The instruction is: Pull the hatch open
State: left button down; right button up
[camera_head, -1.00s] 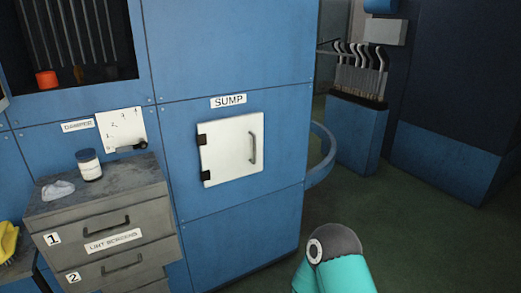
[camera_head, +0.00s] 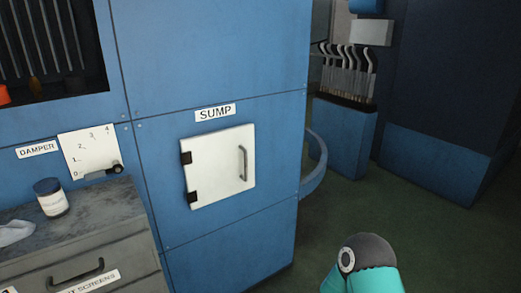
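The hatch (camera_head: 216,168) is a white square door under a SUMP label (camera_head: 215,112) on the blue machine front (camera_head: 215,60). It is shut, with two dark hinges on its left edge. Its grey upright bar handle (camera_head: 243,163) is near the right edge. Neither of my grippers is in view. A teal and dark grey part of my arm (camera_head: 364,268) shows at the bottom right, apart from the hatch.
A grey drawer cabinet (camera_head: 85,245) stands at lower left, with a jar (camera_head: 50,198) and a pale cloth (camera_head: 14,233) on top. A curved blue rail (camera_head: 318,165) juts out right of the hatch. Green floor (camera_head: 420,220) is clear at right.

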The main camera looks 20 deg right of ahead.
aim_at(219, 165)
jog(key=z, duration=0.05)
jog(key=i, duration=0.85)
jog(key=u, duration=0.35)
